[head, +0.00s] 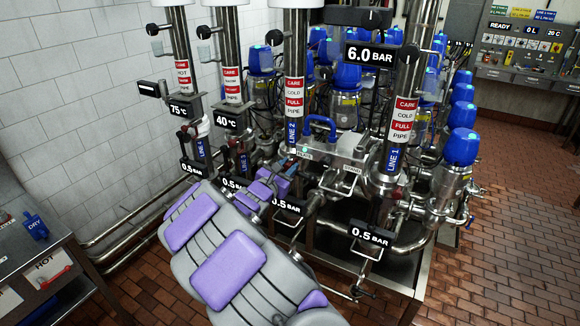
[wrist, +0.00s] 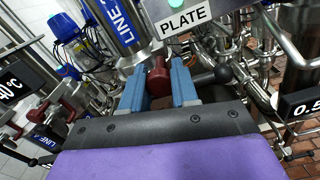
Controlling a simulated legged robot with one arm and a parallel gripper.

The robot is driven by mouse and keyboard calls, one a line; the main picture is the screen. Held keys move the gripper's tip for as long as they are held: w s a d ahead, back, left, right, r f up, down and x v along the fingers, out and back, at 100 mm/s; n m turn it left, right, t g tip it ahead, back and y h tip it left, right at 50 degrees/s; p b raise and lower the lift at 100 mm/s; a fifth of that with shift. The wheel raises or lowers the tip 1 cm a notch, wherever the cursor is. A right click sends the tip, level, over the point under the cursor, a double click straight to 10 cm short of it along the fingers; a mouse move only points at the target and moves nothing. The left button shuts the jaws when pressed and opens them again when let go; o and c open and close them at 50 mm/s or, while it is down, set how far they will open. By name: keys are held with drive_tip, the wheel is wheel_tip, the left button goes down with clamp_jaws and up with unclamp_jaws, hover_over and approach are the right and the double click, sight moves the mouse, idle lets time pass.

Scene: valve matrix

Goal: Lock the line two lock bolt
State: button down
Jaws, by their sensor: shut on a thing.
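My gripper (wrist: 157,88) has its two blue fingers closed around a dark red knob, which looks like the line two lock bolt (wrist: 158,72), in the wrist view. The knob sits at the foot of the LINE 2 pipe (wrist: 112,22). The fingers hide its sides and lower part, so I cannot tell how far it is turned or pushed in. In the head view my purple and grey arm reaches up to the base of the LINE 2 pipe (head: 293,90), and it hides the bolt there.
A black ball-ended handle (wrist: 215,76) is close right of my fingers. The PLATE sign (wrist: 183,20) hangs just above. Another dark red handle (wrist: 70,106) is at left. The LINE 1 pipe (head: 399,110) stands to the right. Brick floor (head: 500,200) at right is clear.

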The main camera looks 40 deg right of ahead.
drive_tip(key=shift+f, duration=0.1)
drive_tip(key=c, duration=1.3)
unclamp_jaws()
drive_tip(key=shift+a, duration=0.1)
drive_tip(key=o, duration=0.4)
drive_tip(key=shift+a, duration=0.35)
drive_tip(key=shift+o, duration=0.2)
drive_tip(key=p+v, duration=0.1)
drive_tip(key=v, duration=1.6)
drive_tip(key=shift+a, duration=0.35)
drive_tip(key=shift+d, duration=0.1)
